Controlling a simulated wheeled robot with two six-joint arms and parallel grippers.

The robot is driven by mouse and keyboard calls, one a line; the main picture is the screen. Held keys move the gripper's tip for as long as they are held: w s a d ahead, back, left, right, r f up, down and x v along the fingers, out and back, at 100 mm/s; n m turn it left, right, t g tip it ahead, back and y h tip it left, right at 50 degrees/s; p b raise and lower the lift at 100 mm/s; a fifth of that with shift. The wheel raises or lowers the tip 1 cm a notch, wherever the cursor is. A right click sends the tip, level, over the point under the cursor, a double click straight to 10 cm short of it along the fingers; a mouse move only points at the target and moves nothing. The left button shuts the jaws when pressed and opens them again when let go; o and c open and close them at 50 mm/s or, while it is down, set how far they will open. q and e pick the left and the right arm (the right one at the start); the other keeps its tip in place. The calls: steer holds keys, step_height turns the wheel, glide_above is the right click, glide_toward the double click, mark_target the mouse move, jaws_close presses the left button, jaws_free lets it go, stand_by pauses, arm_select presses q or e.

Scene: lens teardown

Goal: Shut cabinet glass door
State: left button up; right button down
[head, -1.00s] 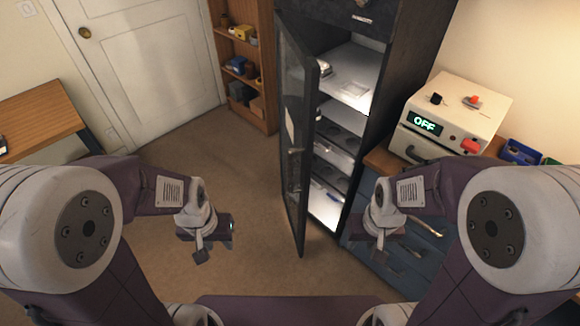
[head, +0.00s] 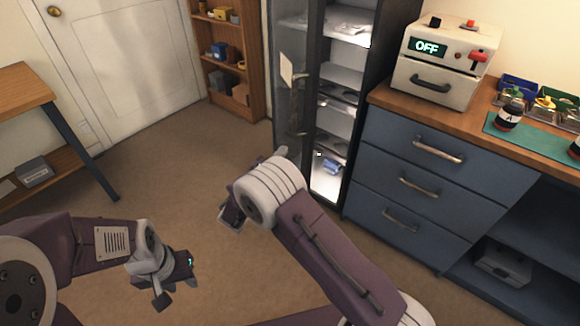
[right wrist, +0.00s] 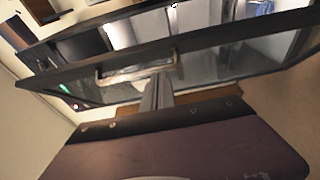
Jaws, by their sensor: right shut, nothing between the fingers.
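The tall dark cabinet (head: 385,75) stands at the back centre with its lit shelves exposed. Its glass door (head: 290,115) stands open on the left side, seen at a steep angle. In the right wrist view the door's dark frame (right wrist: 220,46) runs across the picture, with a pale bar handle (right wrist: 130,74) on it. My right gripper (right wrist: 158,88) is shut and empty, its fingertips close to the handle; I cannot tell whether they touch. In the head view my right wrist mostly hides it. My left gripper (head: 178,282) is over the floor at lower left, apart from the door; its jaw opening is unclear.
A blue drawer unit (head: 400,175) with a wooden top stands right of the cabinet, carrying a white device (head: 440,70) reading OFF. A wooden shelf (head: 235,60) stands behind the door. A table (head: 30,85) is at left. The carpet between is clear.

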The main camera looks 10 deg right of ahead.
step_height(320, 180, down, 2)
steer(key=b, duration=0.1)
glide_toward(308, 130)
steer(key=w, duration=0.4)
arm_select(q)
steer(key=shift+w+d+f+b, duration=0.1)
steer(key=shift+f+b, duration=0.15)
steer(key=shift+f, duration=0.45)
steer(key=shift+w+d+f+b, duration=0.1)
steer(key=shift+f+b, duration=0.1)
steer(key=shift+f, duration=0.5)
arm_select(e)
steer(key=shift+w+d+r, duration=0.1)
steer(key=shift+d, duration=0.8)
steer(key=shift+w+d+r, duration=0.1)
steer(key=shift+w+d, duration=0.05)
steer(key=shift+d, duration=0.8)
arm_select(q)
steer(key=shift+s+f, duration=0.1)
